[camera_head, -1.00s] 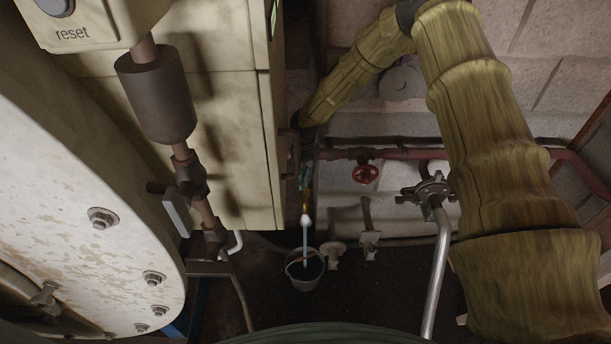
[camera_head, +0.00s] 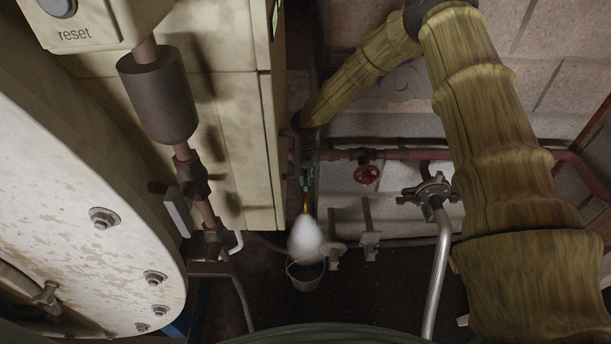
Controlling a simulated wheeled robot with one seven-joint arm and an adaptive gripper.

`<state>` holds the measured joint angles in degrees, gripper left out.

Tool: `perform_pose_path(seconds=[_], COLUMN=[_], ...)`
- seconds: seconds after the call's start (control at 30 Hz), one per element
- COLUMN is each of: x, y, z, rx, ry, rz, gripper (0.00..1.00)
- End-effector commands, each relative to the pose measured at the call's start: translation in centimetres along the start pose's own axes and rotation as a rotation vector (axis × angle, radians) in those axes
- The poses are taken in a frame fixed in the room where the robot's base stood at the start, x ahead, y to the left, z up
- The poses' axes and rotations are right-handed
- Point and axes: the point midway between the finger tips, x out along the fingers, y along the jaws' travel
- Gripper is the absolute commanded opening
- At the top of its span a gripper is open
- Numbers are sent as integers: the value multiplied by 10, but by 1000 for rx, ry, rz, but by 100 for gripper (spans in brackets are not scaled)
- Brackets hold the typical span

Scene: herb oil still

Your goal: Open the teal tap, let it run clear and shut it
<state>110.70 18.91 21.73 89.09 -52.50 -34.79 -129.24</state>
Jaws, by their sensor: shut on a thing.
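The teal tap (camera_head: 306,184) is small in the middle of the view, low beside the cream cabinet, with a brass-coloured spout under it. My gripper (camera_head: 309,168) reaches down to it from above, at the end of my sleeved arm, and is shut on the tap's teal part. The dark fingers hide much of the tap, so its exact angle is hard to read. A white, cloudy plume (camera_head: 305,238) comes from the spout and spreads downward. A grey bucket (camera_head: 304,277) stands on the floor under it; the plume partly covers its rim.
A red handwheel (camera_head: 367,174) sits on the red pipe (camera_head: 410,154) right of the tap. A bright metal pipe with a clamp (camera_head: 437,240) stands farther right. The cream cabinet (camera_head: 235,130) borders the tap on the left. The dark floor (camera_head: 385,300) is open right of the bucket.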

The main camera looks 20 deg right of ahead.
Motion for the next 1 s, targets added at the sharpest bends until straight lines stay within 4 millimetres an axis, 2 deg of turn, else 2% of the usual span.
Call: perform_pose_path(seconds=[0.27,0.3,0.37,0.4,0.77,1.0], x=[0,0,0,0,-3,-32], y=[0,0,0,0,0,0], z=[0,0,0,0,0,1], rx=[-2,-2,-2,-2,-1,0], ry=[-1,-1,-1,-1,-1,-2], rz=[-1,-1,-1,0,0,1], gripper=[0,20,31,34,34,34])
